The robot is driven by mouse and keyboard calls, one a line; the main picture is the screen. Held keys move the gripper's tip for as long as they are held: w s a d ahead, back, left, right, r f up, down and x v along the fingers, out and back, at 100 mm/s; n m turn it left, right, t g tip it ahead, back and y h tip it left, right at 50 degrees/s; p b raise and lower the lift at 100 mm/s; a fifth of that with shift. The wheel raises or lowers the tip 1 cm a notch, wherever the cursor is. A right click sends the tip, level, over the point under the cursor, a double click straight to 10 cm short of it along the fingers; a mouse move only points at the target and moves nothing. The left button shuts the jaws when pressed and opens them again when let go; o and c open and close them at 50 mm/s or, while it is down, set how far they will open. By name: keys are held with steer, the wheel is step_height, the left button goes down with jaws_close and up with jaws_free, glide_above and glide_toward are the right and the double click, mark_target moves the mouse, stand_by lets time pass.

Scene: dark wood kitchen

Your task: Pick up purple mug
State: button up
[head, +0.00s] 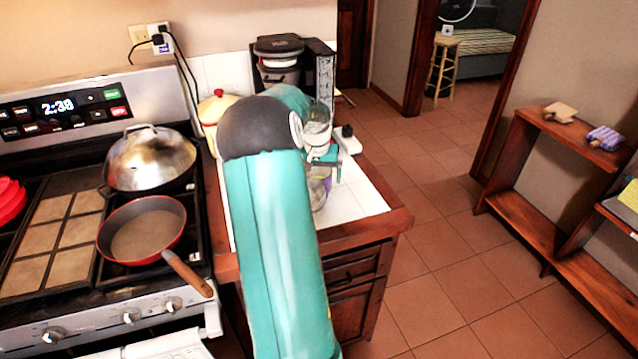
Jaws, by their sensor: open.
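A partly visible purplish-grey rounded object (317,191), which may be the purple mug, stands on the white tiled counter, largely hidden behind my arm. Its handle and full shape cannot be made out. My gripper (331,168) is open, just above and beside this object, over the counter. I cannot tell whether a finger touches it.
A black coffee maker (280,60) and a cream pot with a red lid (215,106) stand behind. The stove at left holds a lidded wok (150,160) and a red pan (142,228). A wooden shelf (525,210) stands right. The tiled floor between is clear.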

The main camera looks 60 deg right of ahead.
step_height(320, 180, down, 2)
steer(key=shift+d+f, duration=0.1)
steer(key=shift+d, duration=0.05)
steer(key=c, duration=1.2)
steer(key=shift+w+d+r, duration=0.1)
steer(key=shift+d+r, duration=0.05)
steer(key=shift+r, duration=0.1)
steer(key=shift+w+d+r, duration=0.15)
steer(key=shift+d+r, duration=0.55)
steer(key=shift+d, duration=0.1)
steer(key=w+d+r, duration=0.2)
steer(key=d+r, duration=0.4)
steer(key=d, duration=0.5)
steer(key=shift+w+d, duration=0.15)
steer(key=shift+d, duration=0.15)
steer(key=shift+r, duration=0.1)
